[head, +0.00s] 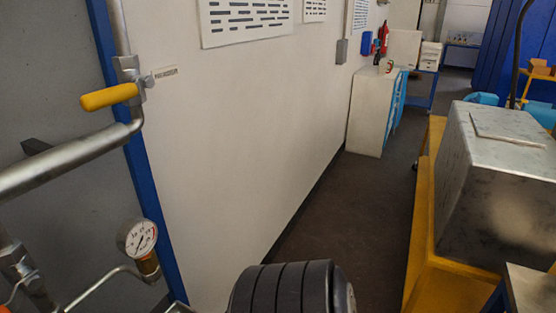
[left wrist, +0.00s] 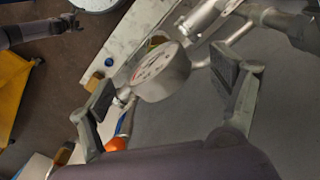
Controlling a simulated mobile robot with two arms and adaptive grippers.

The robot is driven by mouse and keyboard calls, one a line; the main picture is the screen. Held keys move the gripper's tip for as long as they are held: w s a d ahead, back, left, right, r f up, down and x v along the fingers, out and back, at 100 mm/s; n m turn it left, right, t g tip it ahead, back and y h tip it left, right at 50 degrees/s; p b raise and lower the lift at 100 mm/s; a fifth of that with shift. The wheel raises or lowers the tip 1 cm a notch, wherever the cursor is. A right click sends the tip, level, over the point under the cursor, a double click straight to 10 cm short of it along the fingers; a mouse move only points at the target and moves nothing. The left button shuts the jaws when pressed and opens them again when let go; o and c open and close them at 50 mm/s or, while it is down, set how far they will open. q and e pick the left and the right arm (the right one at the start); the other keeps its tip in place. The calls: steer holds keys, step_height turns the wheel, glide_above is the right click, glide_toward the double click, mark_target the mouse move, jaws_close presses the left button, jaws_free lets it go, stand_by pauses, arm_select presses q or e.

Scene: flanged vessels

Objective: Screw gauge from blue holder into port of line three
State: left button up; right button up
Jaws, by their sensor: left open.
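A round dial gauge (head: 138,238) with a white face and an orange-brown neck shows at the lower left of the head view, by thin metal tubing. In the left wrist view a silver gauge (left wrist: 160,74) sits between the spread fingers of my left gripper (left wrist: 163,84). The fingers are open, apart from each other, with no clear grip on it. Its stem points down-left, near a blue and orange piece. I cannot tell whether both views show the same gauge. The blue holder and line three's port are not clearly identifiable. A dark gripper, apparently my right (left wrist: 70,22), shows small at upper left.
A metal pipe (head: 70,165) with a yellow valve handle (head: 109,96) crosses the left. A metal box (head: 500,185) stands on a yellow cart (head: 424,235) at right. A white cabinet (head: 372,110) is farther back. The floor (head: 340,215) between is clear.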

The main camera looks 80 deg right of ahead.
arm_select(q)
step_height(320, 180, up, 10)
steer(key=shift+d+r, duration=0.1)
steer(key=shift+r, duration=0.1)
